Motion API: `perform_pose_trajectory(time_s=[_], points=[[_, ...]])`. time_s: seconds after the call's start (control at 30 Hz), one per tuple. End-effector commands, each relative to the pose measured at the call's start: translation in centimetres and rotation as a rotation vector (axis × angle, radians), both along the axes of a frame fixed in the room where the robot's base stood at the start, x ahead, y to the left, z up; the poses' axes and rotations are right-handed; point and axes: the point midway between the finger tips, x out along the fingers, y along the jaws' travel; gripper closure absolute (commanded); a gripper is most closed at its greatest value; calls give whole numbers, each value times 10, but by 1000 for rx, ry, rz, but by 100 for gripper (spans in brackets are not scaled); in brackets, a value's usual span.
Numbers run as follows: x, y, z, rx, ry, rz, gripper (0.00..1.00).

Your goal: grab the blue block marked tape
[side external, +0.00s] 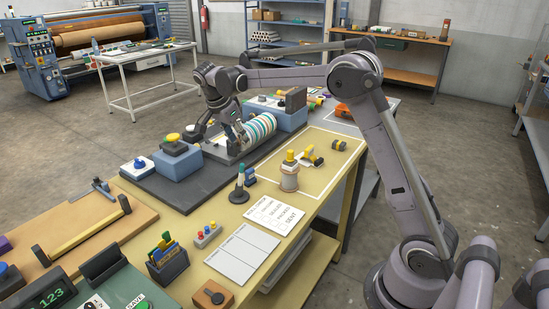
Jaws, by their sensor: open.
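My gripper (221,133) is open, pointing down over the left end of a striped roll (262,127) on the dark press base. Nothing shows held between its fingers. No marking "tape" is readable on any blue thing. A small blue block (250,176) stands on the yellow bench, beside a black stand with a teal-topped tool, well in front of my gripper. A larger blue block with a yellow button (175,160) sits on the dark base to the left of my gripper. I cannot tell which blue block is the marked one.
A cylindrical holder (289,176) with a yellow top, yellow-black pieces (313,155) and white sheets (265,225) lie on the bench. A dark bin (167,264) of coloured cards stands in front. A blue housing (285,112) stands behind the roll.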

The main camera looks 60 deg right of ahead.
Motion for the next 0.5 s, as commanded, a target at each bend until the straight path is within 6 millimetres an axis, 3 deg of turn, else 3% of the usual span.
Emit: perform_pose_trajectory(time_s=[0.1, 0.2, 0.5], points=[[0, 0, -31, 0, -1, 3, 53], [0, 0, -49, 0, -1, 3, 53], [-1, -10, -85, 1, -1, 3, 53]])
